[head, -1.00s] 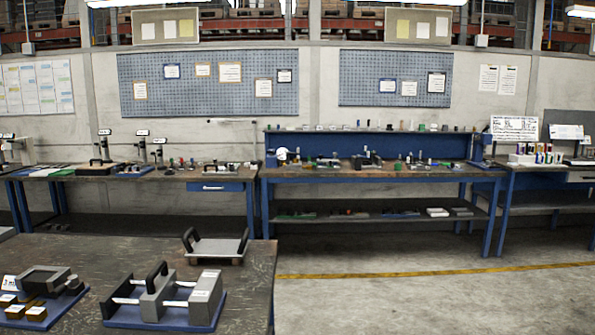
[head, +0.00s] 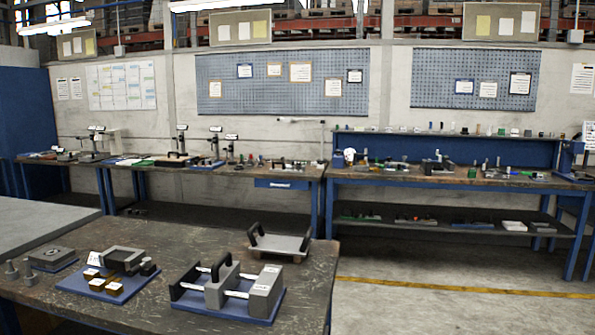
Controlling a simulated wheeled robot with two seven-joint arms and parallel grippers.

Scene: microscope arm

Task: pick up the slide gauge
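No object is clearly marked as the slide gauge, and I cannot tell which one it is. Small tools stand on the far benches, too small to identify. Neither of my grippers is in view.
The near table (head: 190,236) fills the lower left. A tray with black handles (head: 280,241) is at its back right corner. A far-left bench (head: 115,162) and a blue bench (head: 440,178) stand along the wall. Open floor (head: 430,310) with a yellow line lies right of the table.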

